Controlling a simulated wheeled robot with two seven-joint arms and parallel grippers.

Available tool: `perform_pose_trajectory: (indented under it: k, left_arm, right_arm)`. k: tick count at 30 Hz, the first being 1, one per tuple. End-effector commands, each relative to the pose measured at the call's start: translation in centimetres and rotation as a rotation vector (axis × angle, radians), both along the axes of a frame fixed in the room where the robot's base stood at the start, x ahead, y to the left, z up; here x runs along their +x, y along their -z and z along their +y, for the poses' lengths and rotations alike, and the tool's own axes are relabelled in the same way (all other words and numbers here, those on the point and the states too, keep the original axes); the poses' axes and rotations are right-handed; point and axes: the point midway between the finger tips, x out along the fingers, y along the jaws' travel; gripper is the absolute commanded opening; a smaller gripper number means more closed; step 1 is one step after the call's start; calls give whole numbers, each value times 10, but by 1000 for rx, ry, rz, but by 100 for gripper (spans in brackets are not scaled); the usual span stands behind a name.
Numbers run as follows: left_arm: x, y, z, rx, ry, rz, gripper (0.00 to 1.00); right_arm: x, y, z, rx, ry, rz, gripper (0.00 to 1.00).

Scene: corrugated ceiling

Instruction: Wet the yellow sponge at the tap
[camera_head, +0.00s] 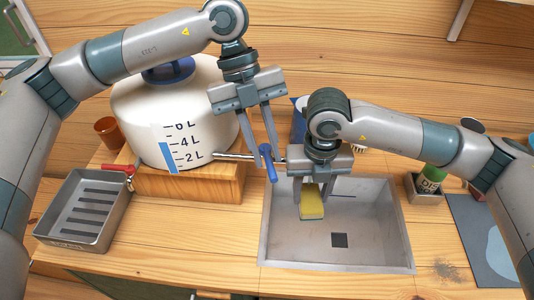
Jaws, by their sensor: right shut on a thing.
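The yellow sponge (312,204) is held in my right gripper (312,190), which is shut on it and points down into the grey sink (380,250). The sponge hangs in the left rear part of the sink, above its floor. A metal tap (232,156) sticks out to the right from the white water tank (135,110), with a blue handle (269,165). Contact cannot be told. No water stream is visible.
The tank stands on a wooden block (190,187) and its blue level bar (168,158) reaches about 4 L. A metal tray (85,236) and brown cup (107,130) are at left. The front counter is clear.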

Motion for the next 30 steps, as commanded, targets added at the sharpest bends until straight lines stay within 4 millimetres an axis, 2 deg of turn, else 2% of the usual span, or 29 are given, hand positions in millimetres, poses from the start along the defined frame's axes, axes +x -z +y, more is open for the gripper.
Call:
perform_pose_trajectory:
  k: [6, 15, 18, 25, 30]
  left_arm:
    - [-5, 13, -4, 0, 1, 1, 20]
    - [-5, 14, -4, -1, 1, 1, 20]
    - [-5, 14, -4, -1, 1, 1, 0]
    - [-5, 14, -4, -1, 10, 0, 0]
    - [-6, 13, -1, -1, 94, 2, 0]
  right_arm:
    - [0, 0, 0, 0, 0, 0, 21]
    - [0, 0, 0, 0, 0, 0, 21]
    - [0, 0, 0, 0, 0, 0, 21]
    - [0, 0, 0, 0, 0, 0, 21]
    - [0, 0, 0, 0, 0, 0, 21]
